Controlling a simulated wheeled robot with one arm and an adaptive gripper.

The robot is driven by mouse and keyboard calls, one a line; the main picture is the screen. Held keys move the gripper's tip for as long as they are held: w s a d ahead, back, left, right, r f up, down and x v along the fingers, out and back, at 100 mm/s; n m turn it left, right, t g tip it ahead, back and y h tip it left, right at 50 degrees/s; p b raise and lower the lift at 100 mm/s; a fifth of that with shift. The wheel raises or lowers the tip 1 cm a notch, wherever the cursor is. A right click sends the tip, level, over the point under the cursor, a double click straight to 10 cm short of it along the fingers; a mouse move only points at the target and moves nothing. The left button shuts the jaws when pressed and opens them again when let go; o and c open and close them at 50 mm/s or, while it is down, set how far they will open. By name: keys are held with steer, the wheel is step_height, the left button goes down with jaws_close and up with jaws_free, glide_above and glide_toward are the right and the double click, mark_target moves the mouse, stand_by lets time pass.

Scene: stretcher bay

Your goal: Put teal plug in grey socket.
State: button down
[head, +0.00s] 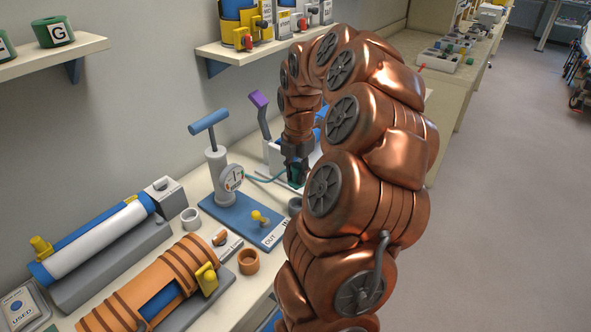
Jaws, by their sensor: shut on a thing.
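My gripper (296,178) points down at the back of the bench, right of the gauge, and is shut on the teal plug (297,183). Only a little dark teal shows between the fingers. A thin teal hose (262,179) runs from near the gauge toward my gripper. A dark grey ring-shaped socket (295,204) stands just in front of and below my gripper, partly hidden by my arm. A lighter grey ring (190,217) stands further left. I cannot tell for sure which one is the grey socket.
A pump with a blue handle (208,122) and a round gauge (232,177) stands on a blue base (238,222) with a yellow knob. An orange ring (248,261) and an orange cylinder (150,290) lie in front. Shelves (255,48) hang above. My arm hides the bench's right side.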

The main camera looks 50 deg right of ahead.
mark_target(298, 166)
steer(key=shift+f+b, duration=0.85)
steer(key=shift+f, duration=1.45)
steer(key=shift+s+f+b, duration=0.15)
steer(key=shift+f+b, duration=0.9)
steer(key=shift+f, duration=0.45)
steer(key=c, duration=0.7)
jaws_free()
steer(key=r, duration=1.2)
steer(key=shift+s, duration=0.2)
